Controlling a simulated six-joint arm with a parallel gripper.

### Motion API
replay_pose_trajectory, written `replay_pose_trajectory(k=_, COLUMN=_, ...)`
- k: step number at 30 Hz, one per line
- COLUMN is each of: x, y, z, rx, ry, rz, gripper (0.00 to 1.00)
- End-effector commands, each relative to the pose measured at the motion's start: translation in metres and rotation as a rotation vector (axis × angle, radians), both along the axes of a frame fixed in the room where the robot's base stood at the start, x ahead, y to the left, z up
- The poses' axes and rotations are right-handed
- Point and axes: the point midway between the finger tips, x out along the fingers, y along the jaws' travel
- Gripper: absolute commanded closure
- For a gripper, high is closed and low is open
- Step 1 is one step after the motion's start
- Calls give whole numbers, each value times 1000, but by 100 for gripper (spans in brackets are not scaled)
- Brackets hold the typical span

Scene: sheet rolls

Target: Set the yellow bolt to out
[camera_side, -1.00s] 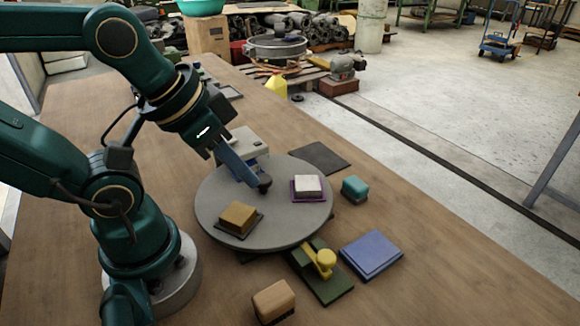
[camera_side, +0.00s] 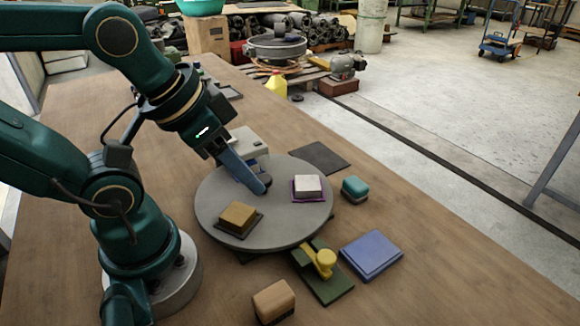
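The yellow bolt (camera_side: 324,261) has a round knob and sits on a dark green base plate (camera_side: 331,290) on the table, just in front of the round grey turntable. Which position the bolt is in I cannot tell. My gripper (camera_side: 262,183) points down over the turntable, behind and to the left of the bolt and well apart from it. Its blue fingers overlap in this view, so their gap is hidden. I see nothing clearly held between them.
The grey turntable (camera_side: 213,207) carries a tan block (camera_side: 238,215) and a white block (camera_side: 307,186) on a purple base. A teal block (camera_side: 354,187), a blue pad (camera_side: 371,254) and a tan block (camera_side: 273,301) lie around the bolt. A dark mat (camera_side: 319,157) lies behind.

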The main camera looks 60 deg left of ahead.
Motion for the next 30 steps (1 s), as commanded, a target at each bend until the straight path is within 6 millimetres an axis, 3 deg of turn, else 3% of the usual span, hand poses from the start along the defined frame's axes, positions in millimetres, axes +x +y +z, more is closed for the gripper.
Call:
replay_pose_trajectory(k=6, x=20, y=-7, z=20, rx=59, ry=26, rz=-152, gripper=33)
replay_pose_trajectory(k=13, x=53, y=-33, z=17, rx=113, ry=158, rz=-390, gripper=33)
replay_pose_trajectory(k=21, x=79, y=-78, z=-20, rx=163, ry=337, rz=-644, gripper=33)
replay_pose_trajectory(k=30, x=74, y=-101, z=-59, rx=185, ry=462, rz=-743, gripper=33)
